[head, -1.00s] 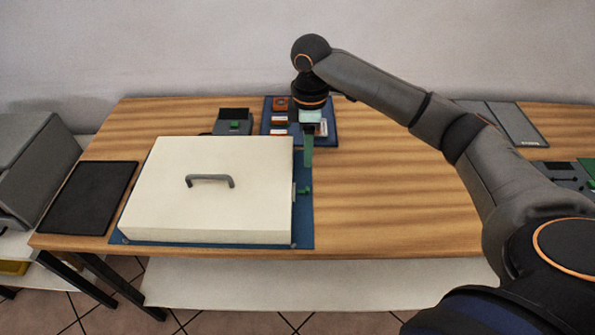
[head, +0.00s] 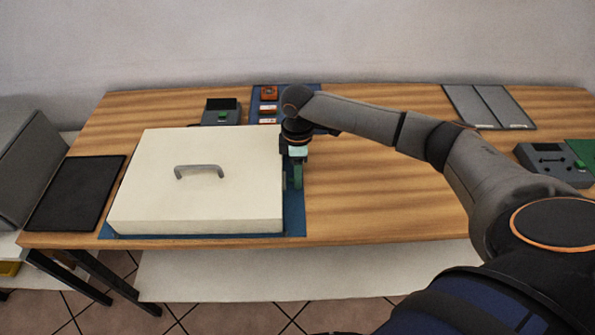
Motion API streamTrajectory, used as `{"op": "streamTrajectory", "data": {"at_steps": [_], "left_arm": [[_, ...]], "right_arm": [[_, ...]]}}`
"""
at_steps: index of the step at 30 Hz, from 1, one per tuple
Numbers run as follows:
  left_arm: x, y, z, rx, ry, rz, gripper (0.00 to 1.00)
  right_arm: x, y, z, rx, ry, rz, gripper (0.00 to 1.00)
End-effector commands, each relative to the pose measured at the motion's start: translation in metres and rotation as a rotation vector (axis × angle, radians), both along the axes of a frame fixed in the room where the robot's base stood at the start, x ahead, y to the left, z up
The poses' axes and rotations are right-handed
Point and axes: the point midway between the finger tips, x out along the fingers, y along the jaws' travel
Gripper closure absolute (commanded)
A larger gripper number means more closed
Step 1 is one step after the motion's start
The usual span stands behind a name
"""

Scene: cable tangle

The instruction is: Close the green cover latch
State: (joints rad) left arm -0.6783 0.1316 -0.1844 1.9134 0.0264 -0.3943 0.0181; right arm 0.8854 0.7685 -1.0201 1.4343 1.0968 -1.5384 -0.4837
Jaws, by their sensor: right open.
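The white cover (head: 205,205) with a grey handle (head: 199,171) lies flat over the blue base (head: 294,222). My right gripper (head: 296,182) points down at the cover's right side, close beside its wall. It is open, with green fingers low near the blue base. The green cover latch on that side is hidden by the gripper or blends with its green fingers. I cannot tell whether they touch. My left gripper is out of view.
A black mat (head: 76,194) lies left of the cover. A small grey device (head: 221,112) and a blue board (head: 268,94) stand behind it. Grey panels (head: 487,107) and a control box (head: 552,165) lie at the right. The table right of the gripper is clear.

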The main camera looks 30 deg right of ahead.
Motion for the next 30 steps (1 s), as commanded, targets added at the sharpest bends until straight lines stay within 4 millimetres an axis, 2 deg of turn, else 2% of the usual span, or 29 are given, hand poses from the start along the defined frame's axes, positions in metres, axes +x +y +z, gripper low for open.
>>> {"op": "streamTrajectory", "data": {"at_steps": [4,17,30], "left_arm": [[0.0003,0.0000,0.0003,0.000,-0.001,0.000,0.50],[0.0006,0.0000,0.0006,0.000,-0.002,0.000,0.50],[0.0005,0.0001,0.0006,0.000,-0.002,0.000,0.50]], "right_arm": [[-0.0001,0.0001,0.0000,0.001,0.001,0.000,0.51],[-0.0001,0.0001,0.0003,0.001,0.001,-0.001,0.99],[-0.0002,0.0000,0.0005,0.001,0.001,-0.001,1.00]]}}
